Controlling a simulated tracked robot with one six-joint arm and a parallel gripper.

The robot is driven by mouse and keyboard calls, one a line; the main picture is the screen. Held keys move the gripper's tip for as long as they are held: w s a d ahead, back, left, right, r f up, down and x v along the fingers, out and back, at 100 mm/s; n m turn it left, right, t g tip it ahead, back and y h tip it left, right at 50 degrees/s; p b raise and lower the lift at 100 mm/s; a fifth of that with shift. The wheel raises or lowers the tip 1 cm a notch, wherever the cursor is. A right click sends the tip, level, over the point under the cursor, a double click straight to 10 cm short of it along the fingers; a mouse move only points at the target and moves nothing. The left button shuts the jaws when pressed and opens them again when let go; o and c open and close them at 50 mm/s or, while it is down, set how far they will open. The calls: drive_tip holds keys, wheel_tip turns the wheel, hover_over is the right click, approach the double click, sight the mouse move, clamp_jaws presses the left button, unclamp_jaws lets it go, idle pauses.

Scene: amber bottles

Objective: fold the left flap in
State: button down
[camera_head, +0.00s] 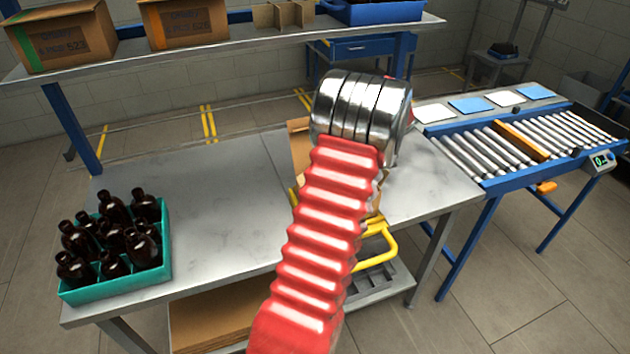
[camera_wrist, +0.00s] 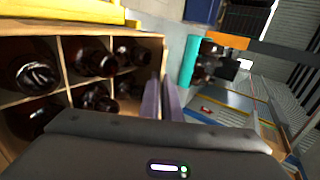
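The cardboard box is mostly hidden behind my red arm in the head view. A brown cardboard panel (camera_head: 299,146), apparently its left flap, stands up just left of my wrist. In the wrist view the box (camera_wrist: 62,97) is open, with dividers and dark bottles (camera_wrist: 94,57) in its compartments. My gripper (camera_wrist: 165,98) shows there as two purple-grey fingers close together at the box's edge. Whether the flap is between them or beside them I cannot tell. In the head view the fingers are hidden behind my wrist.
A teal crate (camera_head: 163,262) of several amber bottles stands on the left of the metal table (camera_head: 222,196). A yellow frame (camera_head: 378,247) is by the box. A roller conveyor (camera_head: 470,159) is at right. A shelf (camera_head: 225,44) with boxes runs behind. The table between crate and arm is clear.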

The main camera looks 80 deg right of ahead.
drive_tip(key=shift+s+f+t, duration=0.15)
drive_tip(key=shift+f+t, duration=0.1)
drive_tip(key=shift+t, duration=0.05)
drive_tip(key=c, duration=2)
unclamp_jaws()
drive_tip(key=shift+r, duration=0.1)
